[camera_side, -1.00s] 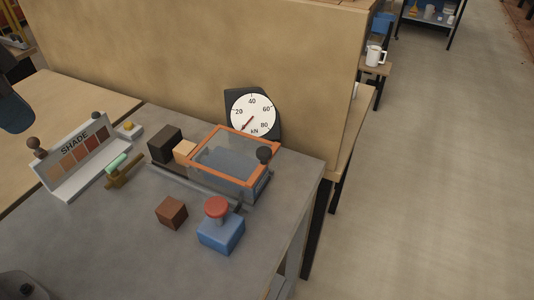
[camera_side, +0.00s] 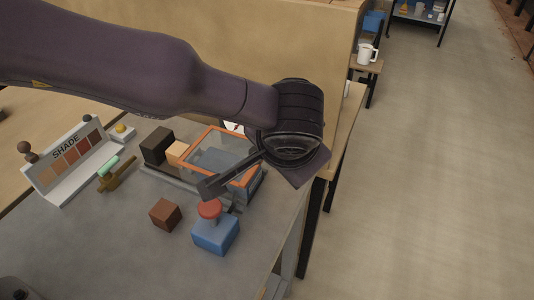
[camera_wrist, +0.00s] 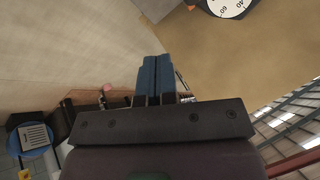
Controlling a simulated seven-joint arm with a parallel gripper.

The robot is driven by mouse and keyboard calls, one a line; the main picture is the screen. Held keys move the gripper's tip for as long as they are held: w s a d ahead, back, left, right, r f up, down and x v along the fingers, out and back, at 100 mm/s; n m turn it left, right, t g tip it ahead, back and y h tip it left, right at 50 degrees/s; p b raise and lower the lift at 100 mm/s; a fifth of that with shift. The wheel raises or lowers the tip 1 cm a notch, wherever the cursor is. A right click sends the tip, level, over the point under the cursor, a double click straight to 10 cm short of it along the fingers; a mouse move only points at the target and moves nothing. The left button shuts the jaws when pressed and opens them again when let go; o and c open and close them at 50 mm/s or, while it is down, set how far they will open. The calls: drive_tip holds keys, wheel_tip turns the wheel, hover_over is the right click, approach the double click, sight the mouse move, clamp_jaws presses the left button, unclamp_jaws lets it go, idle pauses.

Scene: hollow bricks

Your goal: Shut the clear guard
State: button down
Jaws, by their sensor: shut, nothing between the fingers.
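The clear guard (camera_side: 207,142) has an orange frame and see-through panels. It sits over the blue-grey box of the press on the grey table in the side view. My arm and wrist hide its right part and its dark knob. I cannot tell whether it is fully shut. My gripper (camera_wrist: 156,62) shows in the wrist view with its blue fingers together and nothing between them. In the side view my wrist hangs over the guard's right end.
A blue block with a red button (camera_side: 209,209) stands in front of the press, beside a brown brick (camera_side: 165,214). A dark block (camera_side: 157,146) and a tan block (camera_side: 176,152) stand left of the guard. The SHADE stand (camera_side: 72,160) is farther left. A gauge (camera_wrist: 229,5) is behind.

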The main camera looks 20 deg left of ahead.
drive_tip(key=w+a+f, duration=0.6)
drive_tip(key=w+f, duration=0.1)
drive_tip(key=f, duration=0.2)
idle(0.4)
hover_over(198, 152)
idle(0.5)
